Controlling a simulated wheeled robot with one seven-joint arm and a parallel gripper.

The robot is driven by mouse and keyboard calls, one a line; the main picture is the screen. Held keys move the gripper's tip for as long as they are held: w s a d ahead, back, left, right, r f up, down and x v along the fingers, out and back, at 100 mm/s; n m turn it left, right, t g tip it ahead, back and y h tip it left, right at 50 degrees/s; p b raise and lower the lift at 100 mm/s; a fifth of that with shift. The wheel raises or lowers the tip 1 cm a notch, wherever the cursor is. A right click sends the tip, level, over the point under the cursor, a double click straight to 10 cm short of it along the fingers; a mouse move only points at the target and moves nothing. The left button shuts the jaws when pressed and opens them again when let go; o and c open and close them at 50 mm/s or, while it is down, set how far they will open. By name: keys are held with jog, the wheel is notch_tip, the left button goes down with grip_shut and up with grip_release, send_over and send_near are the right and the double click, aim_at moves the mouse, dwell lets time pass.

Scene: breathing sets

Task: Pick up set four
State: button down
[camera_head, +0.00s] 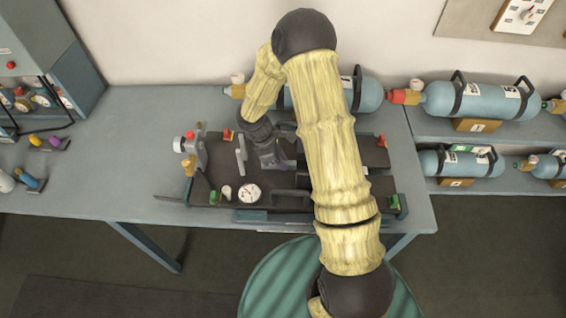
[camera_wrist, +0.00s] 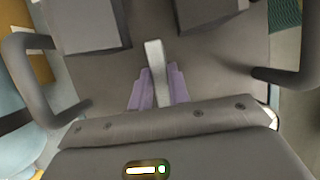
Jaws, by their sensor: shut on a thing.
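A dark breathing set (camera_head: 325,204) lies flat at the middle of the grey table. It has a round white gauge (camera_head: 249,193), a valve with a red knob (camera_head: 190,135) at its left end, and coloured fittings at its corners. No number shows on it. My gripper (camera_head: 272,160) points down at the middle of its plate. In the wrist view, my gripper (camera_wrist: 157,92) has its purple-grey fingers shut on a pale grip bar (camera_wrist: 155,62) of the set. Dark side handles stand left (camera_wrist: 32,70) and right (camera_wrist: 292,60) of the bar. My arm hides part of the set.
A blue cylinder (camera_head: 369,96) lies behind the set on the table. More cylinders lie on the right shelves, such as an upper one (camera_head: 480,100) and a lower one (camera_head: 470,163). A grey cabinet (camera_head: 40,45) stands at left. The table's left part (camera_head: 110,155) is mostly clear.

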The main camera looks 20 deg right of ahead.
jog(key=shift+r, duration=0.2)
notch_tip(320, 180, up, 10)
jog(key=b, duration=0.1)
dwell(0.3)
jog(key=shift+f, duration=0.2)
dwell(0.4)
notch_tip(320, 180, down, 3)
jog(key=shift+a+p, duration=0.1)
jog(key=shift+p, duration=1.05)
jog(key=shift+f+p, duration=0.4)
jog(key=shift+f, duration=0.55)
jog(key=shift+d, duration=0.2)
